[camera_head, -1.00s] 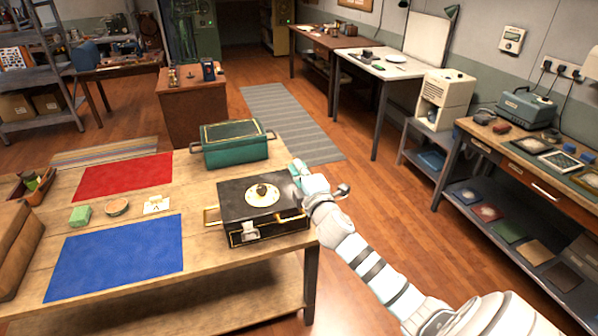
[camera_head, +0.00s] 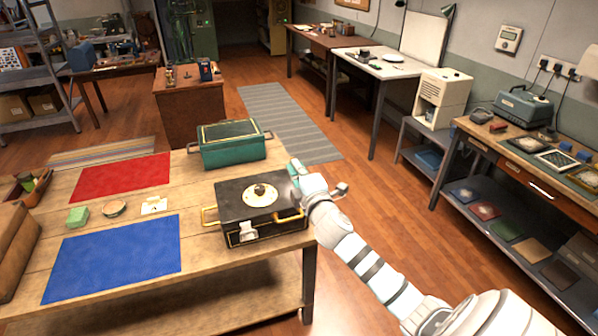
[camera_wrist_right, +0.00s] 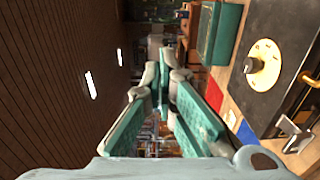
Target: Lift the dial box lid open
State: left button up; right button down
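The dial box (camera_head: 236,213) is a black box with brass trim on the wooden table. Its lid is shut, with a cream round dial (camera_head: 260,195) and dark knob on top. A silver latch (camera_head: 247,231) is on its front, and brass handles are at its sides. The box and dial (camera_wrist_right: 262,64) also show at the right of the right wrist view. My right gripper (camera_head: 295,168) is at the box's right rear corner; contact cannot be told. In the wrist view its teal-padded fingers (camera_wrist_right: 165,80) are apart with nothing between them. My left gripper is out of view.
A green box (camera_head: 232,145) stands just behind the dial box. A red mat (camera_head: 120,177), a blue mat (camera_head: 115,258), a small green block (camera_head: 77,217) and a round tin (camera_head: 114,208) lie to the left. The floor right of the table is open.

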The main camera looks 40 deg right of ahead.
jog(key=v, duration=1)
jog(key=shift+s, duration=0.4)
jog(key=shift+a+r, duration=0.1)
